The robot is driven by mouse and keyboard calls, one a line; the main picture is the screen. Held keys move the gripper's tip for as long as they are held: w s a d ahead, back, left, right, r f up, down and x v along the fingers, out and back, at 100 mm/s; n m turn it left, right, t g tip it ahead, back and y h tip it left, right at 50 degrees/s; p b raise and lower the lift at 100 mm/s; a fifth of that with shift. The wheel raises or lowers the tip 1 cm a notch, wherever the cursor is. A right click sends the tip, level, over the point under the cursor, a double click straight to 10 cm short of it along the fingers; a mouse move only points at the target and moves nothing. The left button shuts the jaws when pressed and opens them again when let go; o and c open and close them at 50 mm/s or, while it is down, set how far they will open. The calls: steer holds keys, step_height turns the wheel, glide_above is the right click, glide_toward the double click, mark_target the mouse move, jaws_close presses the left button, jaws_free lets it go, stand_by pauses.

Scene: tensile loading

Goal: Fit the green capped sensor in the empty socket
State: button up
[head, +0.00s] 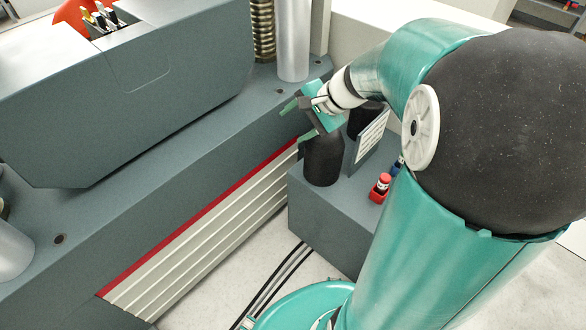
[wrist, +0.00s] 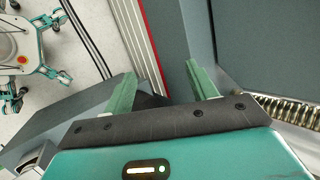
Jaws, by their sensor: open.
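My gripper (head: 299,120) is open, with its green fingers spread. In the head view it hangs over the front black cylinder (head: 323,162) on a grey block. In the wrist view its fingers (wrist: 163,88) are apart, and I see no object held between them. A dark patch between them is partly hidden by the gripper body. A red-capped sensor (head: 383,181) stands in a red holder on the grey block. A blue item (head: 397,167) beside it is partly covered by my arm. I cannot make out the green capped sensor or an empty socket in either view.
The grey block (head: 335,224) carries a second black cylinder (head: 364,121) and a printed panel (head: 373,137). A large grey machine (head: 130,85) with a metal column (head: 293,40) fills the left. Cables (head: 275,288) lie on the floor.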

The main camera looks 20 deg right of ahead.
steer(key=s+a+r+n+h, duration=0.2)
steer(key=s+a+r+n, duration=0.1)
steer(key=s+n, duration=0.3)
steer(key=s+a+r+n+h, duration=0.3)
steer(key=s+a+n, duration=0.3)
steer(key=s, duration=0.5)
steer(key=shift+s+r+n+h, duration=0.25)
steer(key=shift+n+h, duration=0.05)
steer(key=shift+n, duration=0.3)
